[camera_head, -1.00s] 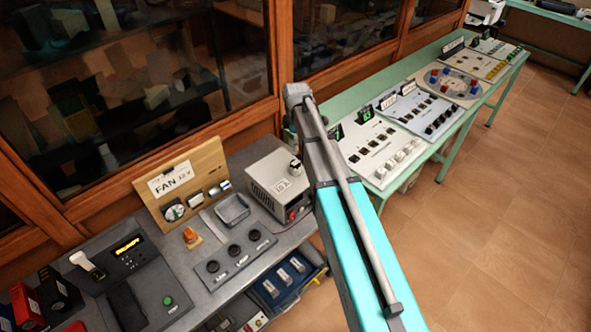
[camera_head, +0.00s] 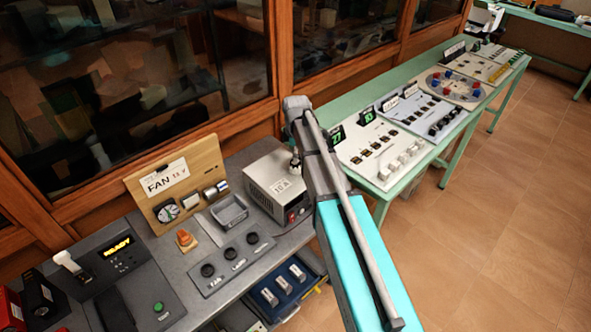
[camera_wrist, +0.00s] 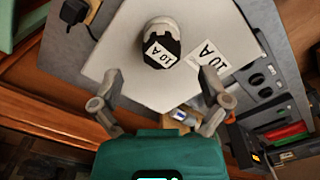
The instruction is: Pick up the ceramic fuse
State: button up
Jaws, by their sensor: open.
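The likely ceramic fuse (camera_wrist: 160,46) is a pale stub with a black band and a "10 A" label. It stands on the pale top of a box-shaped unit (camera_wrist: 128,72), between and beyond my fingertips in the wrist view. My gripper (camera_wrist: 160,104) is open and empty, its two fingers apart and not visibly touching the fuse. In the head view the grey unit (camera_head: 268,190) also carries a "10 A" label, and a small dark-and-pale piece (camera_head: 295,162) shows on top beside my arm. My arm hides the gripper there.
A wooden FAN board (camera_head: 180,178), a small grey tray (camera_head: 230,211) and a panel with dark knobs (camera_head: 232,262) stand near the unit. An open drawer (camera_head: 262,304) holds several pale cylinders below. Glass cabinets (camera_head: 130,90) rise behind; a green table (camera_head: 455,150) stands at right.

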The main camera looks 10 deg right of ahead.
aim_at(296, 167)
dwell(0.4)
jog(key=shift+a+f+b, duration=0.1)
jog(key=shift+f+b, duration=2.5)
jog(key=shift+f, duration=0.05)
jog(key=c, duration=1.2)
jog(key=shift+r, duration=0.25)
